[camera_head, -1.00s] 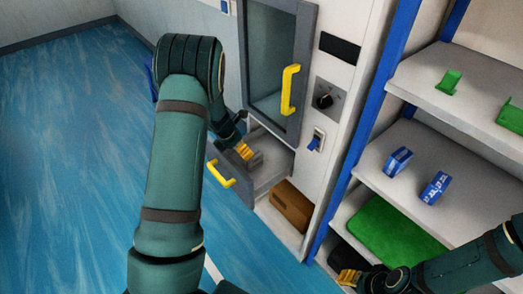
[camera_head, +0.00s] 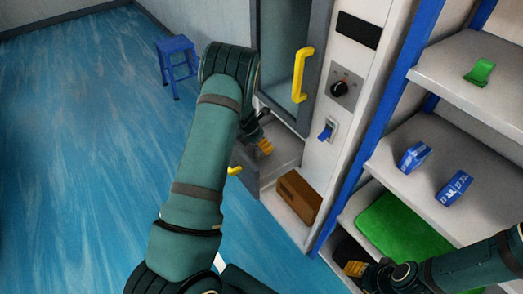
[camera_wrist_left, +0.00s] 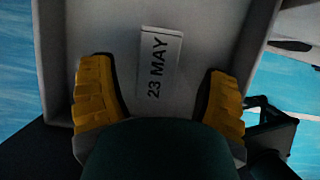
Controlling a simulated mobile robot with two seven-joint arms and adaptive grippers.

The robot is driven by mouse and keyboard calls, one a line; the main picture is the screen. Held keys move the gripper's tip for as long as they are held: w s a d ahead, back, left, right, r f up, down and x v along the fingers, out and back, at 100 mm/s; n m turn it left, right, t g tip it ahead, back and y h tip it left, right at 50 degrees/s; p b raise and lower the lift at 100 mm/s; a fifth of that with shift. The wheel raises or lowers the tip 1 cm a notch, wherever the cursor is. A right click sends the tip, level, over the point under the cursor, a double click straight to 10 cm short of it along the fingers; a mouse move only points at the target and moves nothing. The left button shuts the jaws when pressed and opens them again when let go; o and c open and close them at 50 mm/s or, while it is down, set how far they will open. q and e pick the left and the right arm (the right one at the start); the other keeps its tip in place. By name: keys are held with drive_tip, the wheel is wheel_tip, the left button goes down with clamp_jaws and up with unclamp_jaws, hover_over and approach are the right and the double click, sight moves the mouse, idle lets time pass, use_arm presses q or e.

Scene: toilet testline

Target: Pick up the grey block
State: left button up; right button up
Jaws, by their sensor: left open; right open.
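The grey block (camera_wrist_left: 158,65), with a "23 MAY" label, lies in the open grey drawer (camera_wrist_left: 225,30) in the left wrist view. My left gripper (camera_wrist_left: 160,98) is open, its yellow fingers on either side of the block's line and apart from it in the picture; the depth gap is hard to tell. In the head view my left gripper (camera_head: 264,147) is over the drawer (camera_head: 284,152), and I cannot make out the block there. My right gripper (camera_head: 355,268) is open and empty by the lowest shelf at the lower right.
A cabinet door with a yellow handle (camera_head: 302,75) is above the drawer. A brown box (camera_head: 298,196) sits below it. Shelves at right hold blue items (camera_head: 415,157) and a green mat (camera_head: 400,230). A blue stool (camera_head: 177,62) stands on the open floor at left.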

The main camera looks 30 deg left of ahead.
use_arm(q)
drive_tip(key=b+x, duration=0.1)
drive_tip(key=x, duration=0.3)
drive_tip(key=shift+w+a+f, duration=0.1)
drive_tip(key=shift+c, duration=0.2)
clamp_jaws()
